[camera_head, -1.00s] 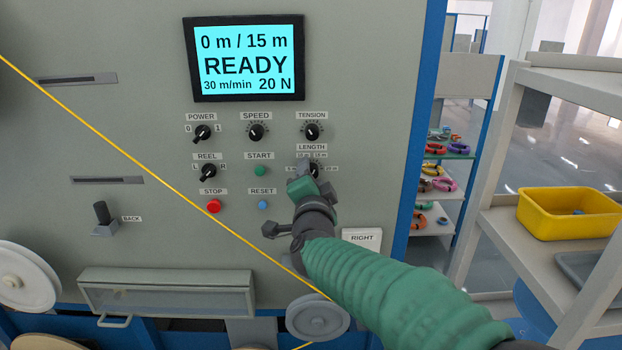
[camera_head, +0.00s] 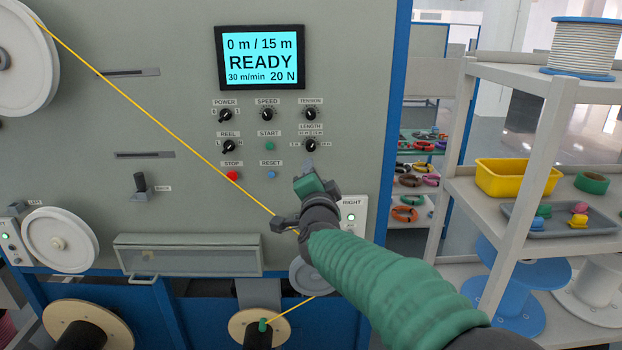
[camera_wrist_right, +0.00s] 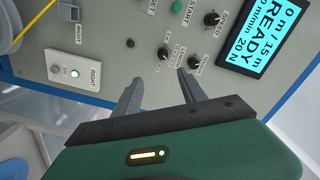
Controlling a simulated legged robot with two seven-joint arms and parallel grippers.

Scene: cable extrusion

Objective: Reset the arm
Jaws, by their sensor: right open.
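My right arm comes in from the lower right in the head view, in a green sleeve. Its gripper (camera_head: 306,170) is in front of the control panel (camera_head: 350,60), just below the LENGTH knob (camera_head: 310,145), and looks apart from it. In the right wrist view the gripper (camera_wrist_right: 160,80) has its two grey fingers spread with nothing between them. The LENGTH knob and other knobs show beyond the fingertips. The screen (camera_head: 260,58) reads "0 m / 15 m READY 30 m/min 20 N". My left gripper is not in view.
A yellow cable (camera_head: 150,115) runs diagonally across the panel, passing behind my right gripper. START (camera_head: 269,146), STOP (camera_head: 232,175) and RESET (camera_head: 271,174) buttons are left of the gripper. A RIGHT switch box (camera_head: 351,216) is beside my wrist. A shelf (camera_head: 505,190) stands at the right.

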